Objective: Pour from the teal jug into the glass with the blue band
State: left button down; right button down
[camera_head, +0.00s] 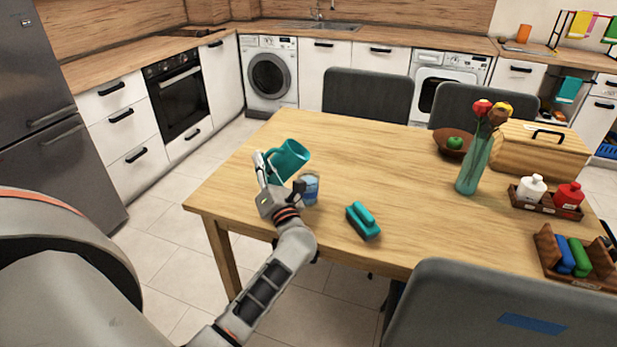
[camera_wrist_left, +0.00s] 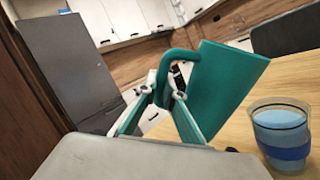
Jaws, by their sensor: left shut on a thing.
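The teal jug (camera_head: 290,160) is held in the air over the left part of the table, tilted with its mouth toward the right. My left gripper (camera_head: 267,172) is shut on its handle, which also shows in the left wrist view (camera_wrist_left: 181,56). The glass with the blue band (camera_head: 310,188) stands upright on the table, to the right of my gripper. In the wrist view the glass (camera_wrist_left: 281,137) is right of and below the jug (camera_wrist_left: 224,88) and looks pale blue inside. I see no stream between them. My right gripper is not in view.
A teal-handled brush-like thing (camera_head: 363,221) lies on the table (camera_head: 400,180) right of the glass. Farther right are a vase with flowers (camera_head: 474,170), a bowl (camera_head: 453,148), a wooden box (camera_head: 530,148) and a bottle tray (camera_head: 545,205). Chairs stand around. The table's middle is clear.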

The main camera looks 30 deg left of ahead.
pick_arm(q)
jog(key=shift+d+r, duration=0.1)
jog(key=shift+r, duration=0.1)
dwell(0.5)
jog(key=shift+w+d+r+m+t, duration=0.1)
jog(key=shift+m+t, duration=0.2)
jog(key=shift+m, duration=0.2)
jog(key=shift+w+d+m+t, duration=0.1)
jog(key=shift+m+t, duration=0.2)
dwell(0.8)
jog(key=shift+w+d+r+m+t+y, duration=0.2)
jog(key=shift+m+t+y, duration=0.1)
jog(key=shift+m, duration=0.5)
dwell(1.4)
